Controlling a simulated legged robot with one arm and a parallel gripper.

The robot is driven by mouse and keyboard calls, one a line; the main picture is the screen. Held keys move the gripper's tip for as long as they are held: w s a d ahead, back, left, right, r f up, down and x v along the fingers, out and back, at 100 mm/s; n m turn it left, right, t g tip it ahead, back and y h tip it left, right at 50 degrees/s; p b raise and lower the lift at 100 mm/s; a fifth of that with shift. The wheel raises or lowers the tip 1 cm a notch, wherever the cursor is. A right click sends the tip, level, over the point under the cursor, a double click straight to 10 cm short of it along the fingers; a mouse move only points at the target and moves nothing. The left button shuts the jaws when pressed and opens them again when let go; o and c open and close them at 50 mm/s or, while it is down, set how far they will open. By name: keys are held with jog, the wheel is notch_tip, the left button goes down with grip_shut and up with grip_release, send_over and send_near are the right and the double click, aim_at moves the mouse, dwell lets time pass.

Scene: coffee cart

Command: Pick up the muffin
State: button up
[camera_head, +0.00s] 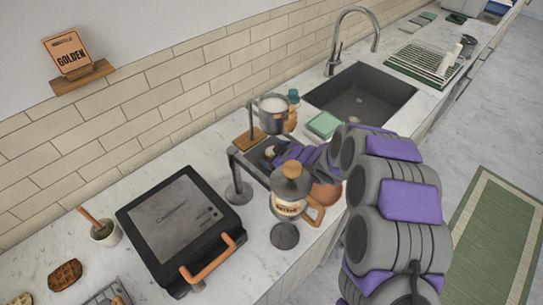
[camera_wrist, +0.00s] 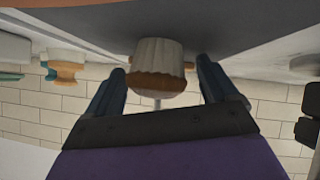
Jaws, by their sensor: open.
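The muffin (camera_wrist: 157,57) shows in the wrist view with a pale ribbed wrapper and a brown top. That view looks upside down; the muffin's base meets a dark grey surface (camera_wrist: 225,22). My gripper (camera_wrist: 159,68) is open, with one dark finger on each side of the muffin and a visible gap on both sides. In the head view my gripper (camera_head: 280,153) is low over the small dark raised stand (camera_head: 243,163), partly hidden by my arm. A small pale shape there may be the muffin, but I cannot tell.
A black press with a wooden handle (camera_head: 180,225) is at left. The sink (camera_head: 360,100) and green sponge (camera_head: 323,124) lie beyond.

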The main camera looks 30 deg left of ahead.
jog(key=shift+d+f, duration=0.1)
jog(key=shift+d, duration=0.3)
jog(key=shift+c, duration=0.2)
jog(key=shift+d, duration=0.25)
jog(key=c, duration=0.3)
jog(key=shift+a, duration=0.3)
jog(key=c, duration=0.8)
jog(key=shift+c, duration=0.3)
jog(key=shift+d+r, duration=0.1)
jog(key=shift+r, duration=0.1)
